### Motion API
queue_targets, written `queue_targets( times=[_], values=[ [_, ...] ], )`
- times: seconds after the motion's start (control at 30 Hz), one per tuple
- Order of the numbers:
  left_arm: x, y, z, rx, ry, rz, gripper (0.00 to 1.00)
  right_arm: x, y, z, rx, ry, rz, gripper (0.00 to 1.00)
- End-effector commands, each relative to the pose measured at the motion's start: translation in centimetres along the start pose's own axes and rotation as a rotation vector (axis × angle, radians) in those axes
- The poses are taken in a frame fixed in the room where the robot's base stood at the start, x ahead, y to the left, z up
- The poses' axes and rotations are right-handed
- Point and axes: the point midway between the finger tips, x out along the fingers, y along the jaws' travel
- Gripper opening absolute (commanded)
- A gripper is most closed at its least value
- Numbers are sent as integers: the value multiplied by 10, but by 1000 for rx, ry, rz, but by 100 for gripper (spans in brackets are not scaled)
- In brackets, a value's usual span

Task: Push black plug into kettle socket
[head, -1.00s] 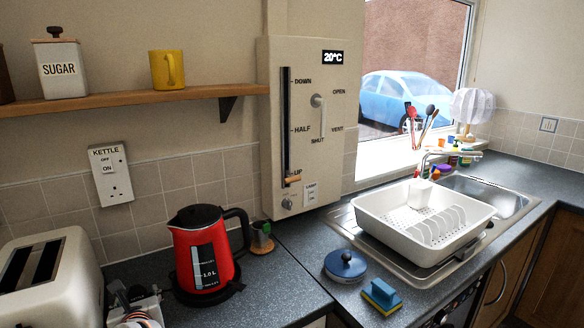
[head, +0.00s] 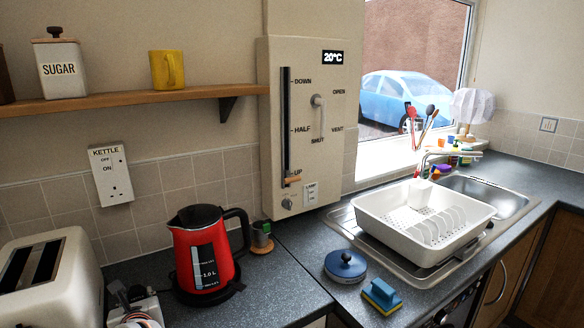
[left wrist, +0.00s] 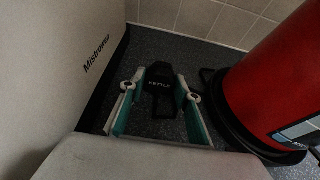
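The black plug (left wrist: 159,86), marked KETTLE, lies on the dark worktop in the left wrist view, between the toaster and the kettle. My left gripper (left wrist: 161,77) is open, with one teal-padded finger on each side of the plug. I cannot tell whether either finger touches it. In the head view my left gripper (head: 130,296) is low beside the toaster, and the plug cannot be made out there. The white kettle socket (head: 112,174) is on the tiled wall above, with its holes empty. My right gripper is not in view.
The cream toaster (head: 48,275) stands close on the left. The red kettle (head: 205,255) stands close on the right on its black base. A wooden shelf (head: 130,100) runs above the socket. A blue-lidded pot (head: 345,266) and a sponge (head: 381,296) are farther right.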

Motion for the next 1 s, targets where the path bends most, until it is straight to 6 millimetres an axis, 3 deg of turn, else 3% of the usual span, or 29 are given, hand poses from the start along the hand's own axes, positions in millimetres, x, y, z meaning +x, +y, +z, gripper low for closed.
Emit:
queue_targets(
  times=[0.03,0.07,1.0],
  values=[
    [0,0,0,0,0,0,7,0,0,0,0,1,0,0],
    [0,0,0,0,0,0,0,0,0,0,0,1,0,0],
    [-26,0,-11,0,0,0,0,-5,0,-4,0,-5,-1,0]
  ],
)
